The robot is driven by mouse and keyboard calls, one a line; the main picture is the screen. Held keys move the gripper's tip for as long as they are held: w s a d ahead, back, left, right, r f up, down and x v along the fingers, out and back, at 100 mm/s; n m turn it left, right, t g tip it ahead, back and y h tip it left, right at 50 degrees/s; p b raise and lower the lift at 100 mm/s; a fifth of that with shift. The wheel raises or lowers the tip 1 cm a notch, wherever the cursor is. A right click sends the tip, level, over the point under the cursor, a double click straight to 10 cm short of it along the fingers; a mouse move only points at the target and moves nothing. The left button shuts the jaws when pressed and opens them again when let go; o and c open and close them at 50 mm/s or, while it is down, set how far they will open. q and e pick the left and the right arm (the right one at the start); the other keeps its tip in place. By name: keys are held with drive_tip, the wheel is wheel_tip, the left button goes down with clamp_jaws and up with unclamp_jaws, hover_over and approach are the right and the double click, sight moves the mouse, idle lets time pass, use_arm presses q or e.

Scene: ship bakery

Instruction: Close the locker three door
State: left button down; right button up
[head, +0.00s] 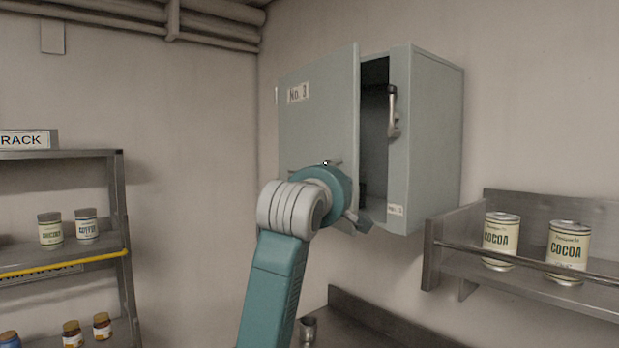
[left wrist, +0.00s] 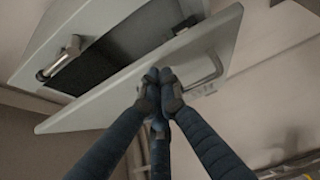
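The locker three door (head: 320,105) is pale blue-grey with a "No. 3" label and stands partly open, swung out from the wall locker (head: 437,135). A dark gap shows between the door and the locker body. My left arm reaches up in front of the door, and its wrist hides most of the gripper in the head view. In the left wrist view my left gripper (left wrist: 162,85) has its dark fingers drawn together at the door (left wrist: 110,98), beside its handle (left wrist: 208,75). Nothing shows between the fingers; contact is unclear. My right gripper is out of view.
A metal latch lever (head: 393,110) sits on the locker's front edge. A wall shelf (head: 465,262) with two cocoa tins (head: 568,252) is at the right. A rack (head: 118,215) with tins and jars stands left. A counter (head: 365,330) lies below the locker.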

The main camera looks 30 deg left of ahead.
sight(358, 181)
use_arm(q)
drive_tip(key=w+d, duration=0.1)
drive_tip(key=w+d+p, duration=0.1)
drive_tip(key=shift+w+d+r, duration=0.1)
drive_tip(key=shift+w+d, duration=0.1)
drive_tip(key=shift+w, duration=0.2)
drive_tip(key=w+d, duration=0.1)
drive_tip(key=w+n+y, duration=0.1)
drive_tip(key=w+d+y+p, duration=0.1)
drive_tip(key=w, duration=0.1)
drive_tip(key=shift+d, duration=0.3)
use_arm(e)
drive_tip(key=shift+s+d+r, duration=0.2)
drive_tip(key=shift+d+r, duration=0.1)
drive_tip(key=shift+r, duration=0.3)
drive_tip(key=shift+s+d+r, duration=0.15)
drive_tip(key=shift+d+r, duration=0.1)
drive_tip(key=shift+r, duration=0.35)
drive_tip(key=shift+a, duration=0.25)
